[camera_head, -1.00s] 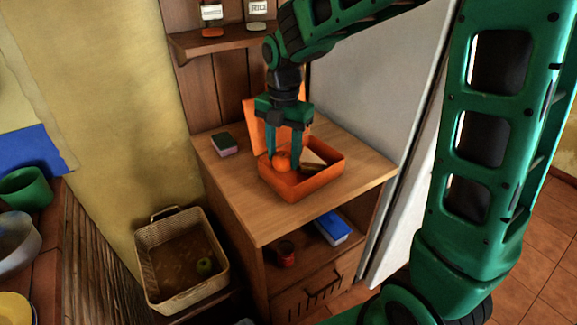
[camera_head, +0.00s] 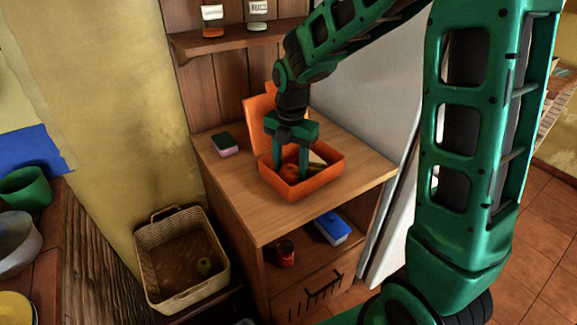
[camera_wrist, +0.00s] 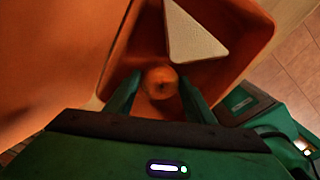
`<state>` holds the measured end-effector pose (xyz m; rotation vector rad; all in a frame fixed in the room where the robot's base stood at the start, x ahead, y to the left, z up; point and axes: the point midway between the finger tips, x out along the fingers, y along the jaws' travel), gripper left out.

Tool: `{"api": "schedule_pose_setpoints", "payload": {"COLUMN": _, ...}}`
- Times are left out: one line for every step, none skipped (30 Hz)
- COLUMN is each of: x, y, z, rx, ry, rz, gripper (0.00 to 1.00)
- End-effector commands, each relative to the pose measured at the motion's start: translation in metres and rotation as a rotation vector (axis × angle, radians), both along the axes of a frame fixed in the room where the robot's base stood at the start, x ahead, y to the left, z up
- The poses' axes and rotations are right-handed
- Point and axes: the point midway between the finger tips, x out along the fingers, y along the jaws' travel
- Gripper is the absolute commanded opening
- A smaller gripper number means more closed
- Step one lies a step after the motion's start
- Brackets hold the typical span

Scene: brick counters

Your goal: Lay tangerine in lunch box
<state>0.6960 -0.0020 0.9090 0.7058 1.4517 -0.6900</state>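The orange lunch box (camera_head: 322,181) stands open on the wooden cabinet top, with its lid raised at the back. The tangerine (camera_head: 290,170) is low inside the box, between my fingers. My gripper (camera_head: 291,176) points down into the box, shut on the tangerine. In the wrist view, the tangerine (camera_wrist: 160,82) sits between the two fingertips of my gripper (camera_wrist: 160,88), and the lunch box (camera_wrist: 245,30) surrounds it. Whether the tangerine touches the box floor is hard to tell.
A pale wedge (camera_wrist: 194,35), perhaps a sandwich, lies in the box beside the tangerine. A dark and pink sponge (camera_head: 225,144) lies left of the box. The cabinet front top is clear.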

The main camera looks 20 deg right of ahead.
Motion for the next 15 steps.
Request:
{"api": "schedule_pose_setpoints", "payload": {"x": 0.000, "y": 0.000, "z": 0.000, "rx": 0.000, "ry": 0.000, "rz": 0.000, "gripper": 0.62}}
{"api": "schedule_pose_setpoints", "payload": {"x": 0.000, "y": 0.000, "z": 0.000, "rx": 0.000, "ry": 0.000, "rz": 0.000, "gripper": 0.62}}
{"api": "schedule_pose_setpoints", "payload": {"x": 0.000, "y": 0.000, "z": 0.000, "rx": 0.000, "ry": 0.000, "rz": 0.000, "gripper": 0.62}}
{"api": "schedule_pose_setpoints", "payload": {"x": 0.000, "y": 0.000, "z": 0.000, "rx": 0.000, "ry": 0.000, "rz": 0.000, "gripper": 0.62}}
{"api": "schedule_pose_setpoints", "payload": {"x": 0.000, "y": 0.000, "z": 0.000, "rx": 0.000, "ry": 0.000, "rz": 0.000, "gripper": 0.62}}
{"api": "schedule_pose_setpoints", "payload": {"x": 0.000, "y": 0.000, "z": 0.000, "rx": 0.000, "ry": 0.000, "rz": 0.000, "gripper": 0.62}}
{"api": "schedule_pose_setpoints", "payload": {"x": 0.000, "y": 0.000, "z": 0.000, "rx": 0.000, "ry": 0.000, "rz": 0.000, "gripper": 0.62}}
{"api": "schedule_pose_setpoints", "payload": {"x": 0.000, "y": 0.000, "z": 0.000, "rx": 0.000, "ry": 0.000, "rz": 0.000, "gripper": 0.62}}
{"api": "schedule_pose_setpoints", "payload": {"x": 0.000, "y": 0.000, "z": 0.000, "rx": 0.000, "ry": 0.000, "rz": 0.000, "gripper": 0.62}}
{"api": "schedule_pose_setpoints", "payload": {"x": 0.000, "y": 0.000, "z": 0.001, "rx": 0.000, "ry": 0.000, "rz": 0.000, "gripper": 0.62}}
{"api": "schedule_pose_setpoints", "payload": {"x": 0.000, "y": 0.000, "z": 0.002, "rx": 0.000, "ry": -0.001, "rz": 0.001, "gripper": 0.62}}
{"api": "schedule_pose_setpoints", "payload": {"x": 0.000, "y": 0.000, "z": 0.004, "rx": 0.000, "ry": -0.002, "rz": 0.001, "gripper": 0.62}}
{"api": "schedule_pose_setpoints", "payload": {"x": 0.001, "y": 0.001, "z": 0.006, "rx": 0.000, "ry": -0.002, "rz": 0.001, "gripper": 0.62}}
{"api": "schedule_pose_setpoints", "payload": {"x": 0.001, "y": 0.001, "z": 0.009, "rx": 0.000, "ry": -0.004, "rz": 0.001, "gripper": 0.62}}
{"api": "schedule_pose_setpoints", "payload": {"x": 0.001, "y": 0.001, "z": 0.014, "rx": 0.000, "ry": -0.004, "rz": 0.001, "gripper": 0.62}}
